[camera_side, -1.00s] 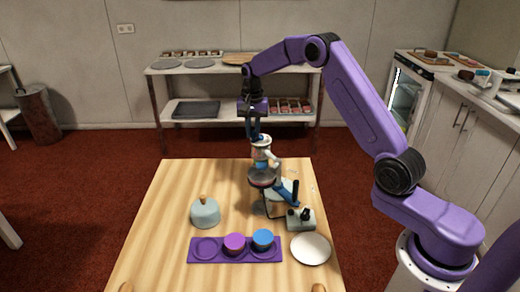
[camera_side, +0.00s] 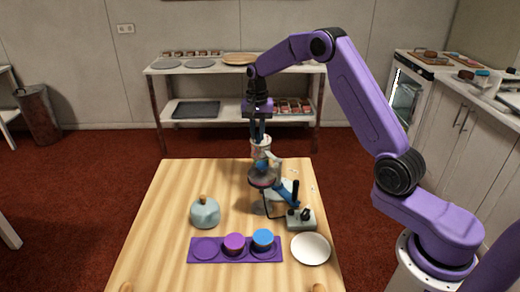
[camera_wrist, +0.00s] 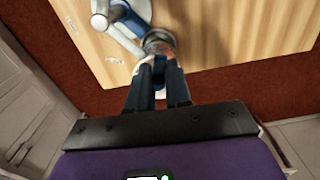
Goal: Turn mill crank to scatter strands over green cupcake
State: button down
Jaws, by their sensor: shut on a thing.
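My gripper (camera_side: 260,139) points straight down over the mill (camera_side: 261,149), a small pale upright cylinder with a reddish band. Its fingers are shut at the mill's top, and the crank itself is mostly hidden between them. In the wrist view the fingers (camera_wrist: 159,80) close together in front of the round grey disc (camera_wrist: 158,42).
A purple tray (camera_side: 214,256) holds a purple cupcake (camera_side: 234,243) and a blue cupcake (camera_side: 263,239); its left place is empty. A white plate (camera_side: 310,249) lies right. A teal domed object (camera_side: 205,213) stands left. A dark upright lever (camera_side: 295,192) stands close to the turntable.

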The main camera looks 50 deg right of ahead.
aim_at(267, 142)
jog(key=shift+s+d, duration=0.35)
jog(key=shift+d, duration=0.2)
jog(key=shift+s+d, duration=0.35)
jog(key=shift+d, duration=0.15)
jog(key=shift+d, duration=0.6)
jog(key=shift+r, duration=0.1)
